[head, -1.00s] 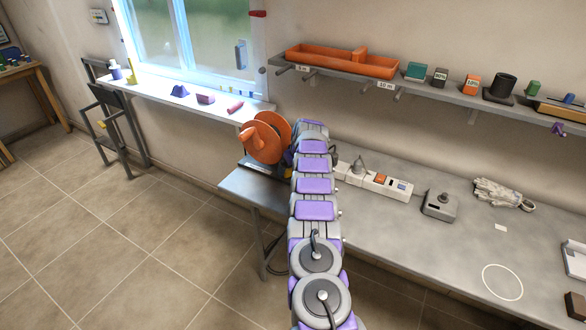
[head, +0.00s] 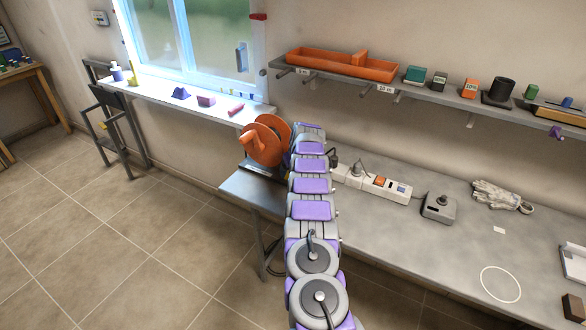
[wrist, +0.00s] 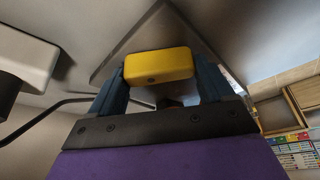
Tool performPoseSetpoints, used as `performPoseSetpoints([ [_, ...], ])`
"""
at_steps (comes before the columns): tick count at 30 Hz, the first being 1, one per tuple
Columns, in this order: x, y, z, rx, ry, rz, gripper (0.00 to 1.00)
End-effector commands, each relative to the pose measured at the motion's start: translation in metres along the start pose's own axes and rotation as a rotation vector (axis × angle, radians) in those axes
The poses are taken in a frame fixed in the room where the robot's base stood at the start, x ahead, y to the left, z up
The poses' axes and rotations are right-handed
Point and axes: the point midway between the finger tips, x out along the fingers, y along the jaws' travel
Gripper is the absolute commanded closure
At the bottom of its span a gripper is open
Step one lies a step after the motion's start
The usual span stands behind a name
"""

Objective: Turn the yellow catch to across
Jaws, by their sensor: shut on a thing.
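The yellow catch (wrist: 158,66) is a small rounded block in the wrist view. Its long side runs roughly left to right in that picture, with the right end slightly higher. My gripper (wrist: 161,70) has its two blue fingers at the catch's two ends and is shut on it. A grey metal panel (wrist: 170,28) lies behind the catch, and a small dark part shows just below it. In the head view my arm hides the gripper and the catch.
The grey bench (head: 400,235) carries a power strip (head: 372,184), a grey joystick box (head: 440,206) and gloves (head: 500,196). An orange reel (head: 266,140) stands left of my arm. A black cable (wrist: 60,108) crosses the wrist view's left side. Open floor (head: 120,240) lies left.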

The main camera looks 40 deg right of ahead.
Motion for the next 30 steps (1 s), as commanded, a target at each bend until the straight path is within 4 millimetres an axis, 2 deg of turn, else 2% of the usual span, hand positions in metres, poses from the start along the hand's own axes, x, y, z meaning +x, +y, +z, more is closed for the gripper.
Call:
performPoseSetpoints([
  [1,-0.0047,-0.0015,-0.0014,0.032,-0.005,0.013,0.50],
  [12,-0.0013,-0.0007,-0.0036,0.266,0.001,0.112,0.50],
  [23,0.0003,-0.0004,-0.0034,0.288,0.003,0.120,0.50],
  [24,0.0003,-0.0003,-0.0033,0.288,0.003,0.120,0.18],
  [30,0.0006,-0.0007,-0.0032,0.287,0.002,0.119,0.00],
])
